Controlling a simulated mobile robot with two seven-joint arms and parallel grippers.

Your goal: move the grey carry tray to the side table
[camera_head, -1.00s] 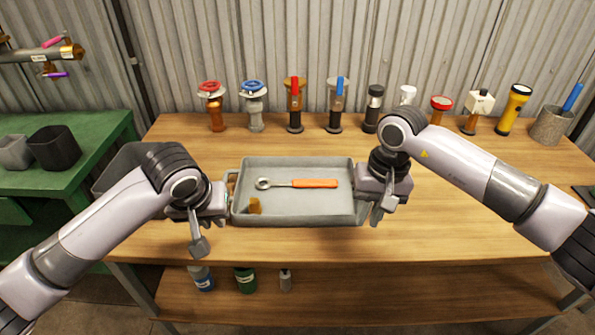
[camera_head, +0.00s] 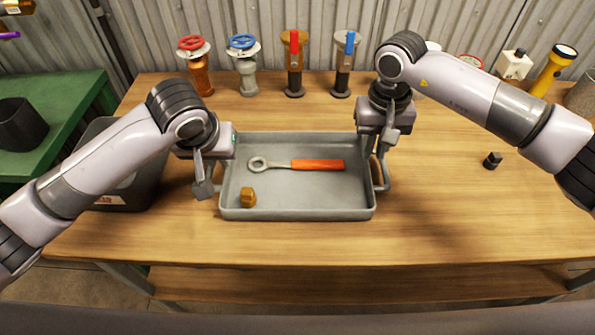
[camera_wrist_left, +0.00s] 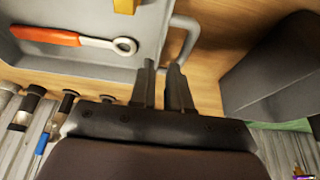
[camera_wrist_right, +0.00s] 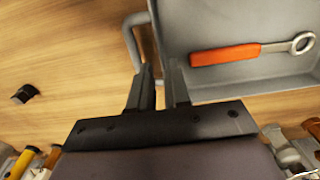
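The grey carry tray (camera_head: 300,212) sits on the wooden workbench. It holds a ring spanner with an orange handle (camera_head: 318,165) and a brass nut (camera_head: 248,197). My left gripper (camera_head: 203,180) is at the tray's left side; its fingers (camera_wrist_left: 163,64) stand slightly apart by the left handle (camera_wrist_left: 197,32). My right gripper (camera_head: 383,145) is at the far end of the right handle (camera_head: 386,180); its fingers (camera_wrist_right: 158,64) also show a gap, close to the handle (camera_wrist_right: 129,38) and tray wall. I cannot tell whether either handle lies between the fingers.
Valves (camera_head: 244,65) and a yellow torch (camera_head: 553,72) stand along the back. A dark bin (camera_head: 125,190) is left of the tray. A green table (camera_head: 62,100) is at the far left. A small black piece (camera_head: 492,160) lies on the right; the bench around it is clear.

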